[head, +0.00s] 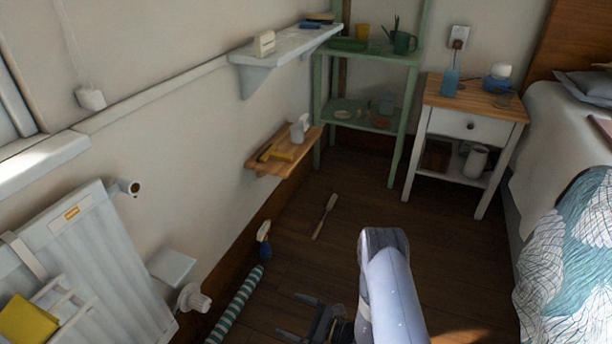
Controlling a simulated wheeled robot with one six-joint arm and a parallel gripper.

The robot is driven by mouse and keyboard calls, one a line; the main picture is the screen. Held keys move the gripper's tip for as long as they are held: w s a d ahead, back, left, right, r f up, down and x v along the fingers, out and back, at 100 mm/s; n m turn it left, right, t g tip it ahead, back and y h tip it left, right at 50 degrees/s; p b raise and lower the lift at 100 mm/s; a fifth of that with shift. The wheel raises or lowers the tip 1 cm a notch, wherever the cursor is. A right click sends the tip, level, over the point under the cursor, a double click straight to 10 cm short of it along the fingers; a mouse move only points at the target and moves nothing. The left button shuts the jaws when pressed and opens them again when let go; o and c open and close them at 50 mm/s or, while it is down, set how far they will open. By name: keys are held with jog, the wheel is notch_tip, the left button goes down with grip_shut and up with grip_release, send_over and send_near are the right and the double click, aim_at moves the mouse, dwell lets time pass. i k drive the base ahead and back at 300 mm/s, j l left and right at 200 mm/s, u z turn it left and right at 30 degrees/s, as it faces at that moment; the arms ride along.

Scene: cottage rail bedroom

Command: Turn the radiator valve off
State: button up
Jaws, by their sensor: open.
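The white radiator (95,265) hangs on the left wall, tilted in the picture. A white ribbed valve knob (193,299) sticks out at its lower right side. A smaller round white fitting (129,187) with a dark centre sits near its upper right corner. My gripper (297,317) is low in the picture, to the right of the valve knob and apart from it. Its two dark fingers are spread and point left, with nothing seen between them. My arm hides part of the floor beside it.
A small white ledge (172,265) juts out above the knob. A wooden-handled brush (325,216) lies on the floor. The bed (560,150) is right.

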aim_at(201, 303)
jog(key=i+l+u, duration=0.1)
jog(key=i+u, duration=0.15)
jog(key=u, duration=1.95)
jog(key=i+u, duration=0.15)
jog(key=k+j, duration=0.1)
jog(key=j, duration=0.2)
